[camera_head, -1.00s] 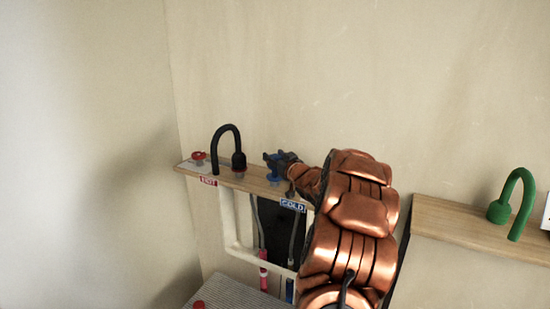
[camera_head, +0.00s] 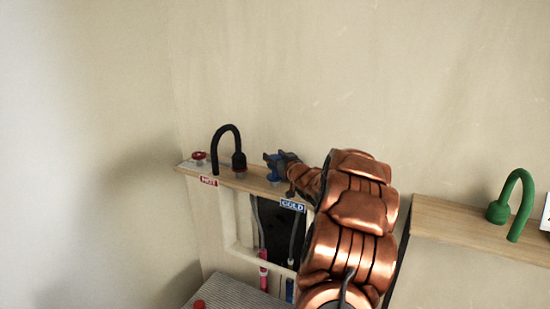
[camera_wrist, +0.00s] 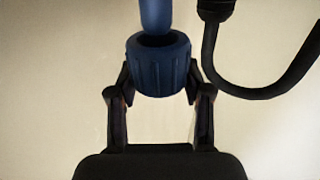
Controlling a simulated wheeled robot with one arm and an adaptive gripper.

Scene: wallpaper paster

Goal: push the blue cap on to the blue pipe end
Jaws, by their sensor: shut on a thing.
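In the wrist view the ribbed blue cap (camera_wrist: 158,72) sits between the two fingers of my gripper (camera_wrist: 158,84), which is shut on it. The cap's dark open mouth faces the blue pipe end (camera_wrist: 156,14), which comes in from the top edge. The pipe meets or overlaps the cap's rim; I cannot tell how far it is inside. In the head view my gripper (camera_head: 283,160) is over the wooden ledge near the COLD label, with the cap small and partly hidden by it. The blue pipe (camera_head: 275,175) stands on the ledge beneath it.
A black curved spout (camera_head: 227,133) and a red knob (camera_head: 198,157) stand on the ledge (camera_head: 230,181), left of my gripper. The spout also shows close by in the wrist view (camera_wrist: 215,65). A green spout (camera_head: 515,203) stands on a shelf at right.

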